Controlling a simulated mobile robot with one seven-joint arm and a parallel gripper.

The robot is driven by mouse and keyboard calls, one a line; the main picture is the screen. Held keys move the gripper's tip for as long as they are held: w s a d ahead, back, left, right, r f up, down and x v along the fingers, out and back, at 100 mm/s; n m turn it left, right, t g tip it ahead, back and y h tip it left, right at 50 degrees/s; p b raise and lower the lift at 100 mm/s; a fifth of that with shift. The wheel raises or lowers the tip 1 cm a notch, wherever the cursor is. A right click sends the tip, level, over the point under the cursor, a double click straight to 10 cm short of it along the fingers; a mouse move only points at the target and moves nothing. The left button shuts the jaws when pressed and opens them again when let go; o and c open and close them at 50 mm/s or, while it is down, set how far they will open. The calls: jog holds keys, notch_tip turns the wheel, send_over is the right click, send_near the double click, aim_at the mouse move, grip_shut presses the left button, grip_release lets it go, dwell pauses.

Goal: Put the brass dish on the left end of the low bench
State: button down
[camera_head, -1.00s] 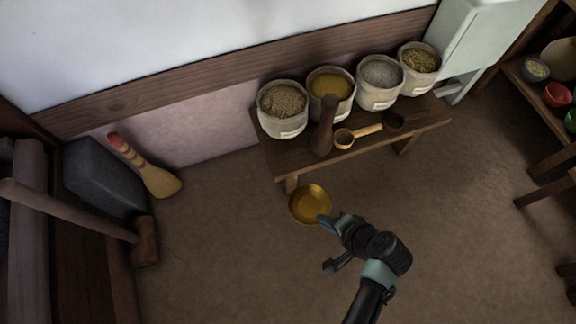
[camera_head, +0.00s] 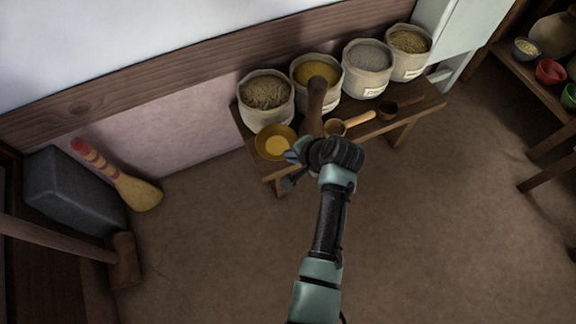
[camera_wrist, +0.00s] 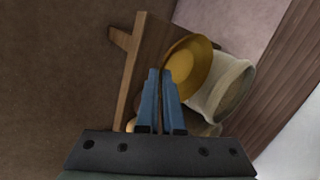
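The brass dish (camera_head: 271,139) is at the left end of the low bench (camera_head: 378,128), in front of the leftmost sack. My gripper (camera_head: 293,156) is at the dish's right front side. In the wrist view my gripper's blue fingers (camera_wrist: 159,74) are close together at the rim of the dish (camera_wrist: 192,62), shut on it. The dish looks a little tilted there, over the bench top (camera_wrist: 154,48). I cannot tell whether it touches the bench. My wrist hides part of the bench's front edge.
Several filled sacks (camera_head: 267,96) line the back of the bench. A dark wooden pestle-like tool (camera_head: 314,105) stands just right of the dish, with a wooden scoop (camera_head: 336,127) and a dark scoop (camera_head: 388,109) further right.

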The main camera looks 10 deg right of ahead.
jog(key=shift+w+a+f+b, duration=0.1)
jog(key=shift+w+a+b, duration=0.05)
jog(key=shift+w, duration=0.3)
jog(key=shift+w+a+f+b, duration=0.1)
jog(key=shift+w+a+b, duration=0.05)
jog(key=shift+w, duration=0.3)
jog(key=shift+s+f+b, duration=0.2)
jog(key=shift+f+b, duration=0.15)
jog(key=shift+f, duration=0.3)
notch_tip(320, 180, down, 5)
jog(key=b, duration=0.4)
jog(key=shift+f, duration=0.2)
jog(key=shift+w+f+b, duration=0.1)
jog(key=shift+w+b, duration=0.1)
jog(key=shift+b, duration=0.1)
jog(key=shift+r, duration=0.2)
jog(key=shift+f, duration=0.2)
jog(key=c, duration=1.1)
grip_release()
